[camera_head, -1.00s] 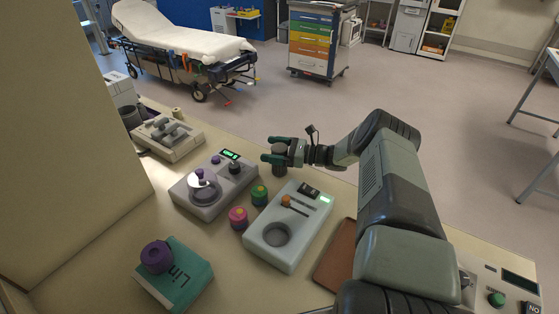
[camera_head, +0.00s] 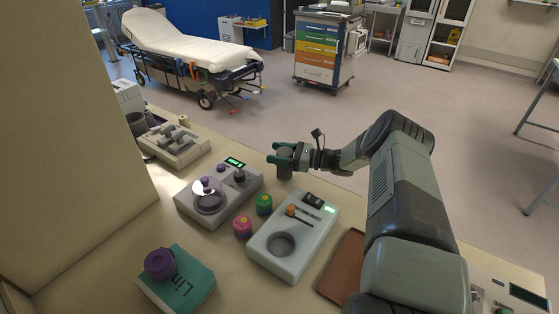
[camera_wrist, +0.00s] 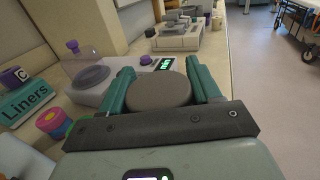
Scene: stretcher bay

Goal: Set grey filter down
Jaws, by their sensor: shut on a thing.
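My gripper (camera_head: 285,158) is shut on a round dark grey filter (camera_wrist: 160,90). In the wrist view the filter sits between the two green fingers, its flat round top facing the camera.
A device with a clear dome (camera_head: 209,198) stands to the left, a device with a round well (camera_head: 283,243) in front.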

